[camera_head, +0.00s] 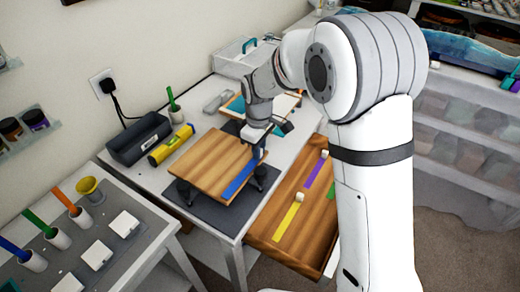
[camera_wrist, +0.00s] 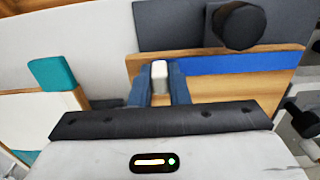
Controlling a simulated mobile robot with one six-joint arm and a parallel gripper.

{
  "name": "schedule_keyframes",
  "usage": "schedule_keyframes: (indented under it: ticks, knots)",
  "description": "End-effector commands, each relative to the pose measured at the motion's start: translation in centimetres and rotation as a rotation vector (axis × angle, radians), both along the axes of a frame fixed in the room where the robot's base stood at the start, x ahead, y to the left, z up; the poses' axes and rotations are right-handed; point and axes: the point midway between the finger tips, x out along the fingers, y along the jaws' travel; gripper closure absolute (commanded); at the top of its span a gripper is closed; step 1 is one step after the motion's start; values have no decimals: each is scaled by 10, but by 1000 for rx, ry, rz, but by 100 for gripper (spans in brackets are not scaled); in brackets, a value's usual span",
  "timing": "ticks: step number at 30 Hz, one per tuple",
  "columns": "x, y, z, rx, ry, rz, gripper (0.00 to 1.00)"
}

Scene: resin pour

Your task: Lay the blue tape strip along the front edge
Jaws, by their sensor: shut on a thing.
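The blue tape strip (camera_head: 238,182) lies along the right-hand edge of a wooden board (camera_head: 210,160) on the table. In the wrist view the strip (camera_wrist: 240,64) runs to the right from my gripper (camera_wrist: 160,72), close to the board's (camera_wrist: 225,90) edge. My gripper's blue fingers are shut on the strip's small white end tab (camera_wrist: 160,80).
Black knobbed supports (camera_head: 183,191) stand around the board on a dark mat (camera_head: 217,213). An open wooden drawer (camera_head: 265,232) on the right holds yellow (camera_head: 287,221), purple (camera_head: 315,171) and green strips. A dark box (camera_head: 138,138) and a yellow level (camera_head: 170,145) lie to the left.

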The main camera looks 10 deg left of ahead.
Motion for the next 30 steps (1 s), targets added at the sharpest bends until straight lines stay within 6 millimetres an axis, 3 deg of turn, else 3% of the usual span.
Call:
schedule_keyframes:
  ticks: [8,9,18,23,30]
  knots:
    - [0,0,-3,0,0,0,100]
    - [0,0,-3,0,0,0,84]
    - [0,0,-3,0,0,1,59]
    - [0,1,-3,0,0,1,59]
    - [0,1,-3,0,0,1,39]
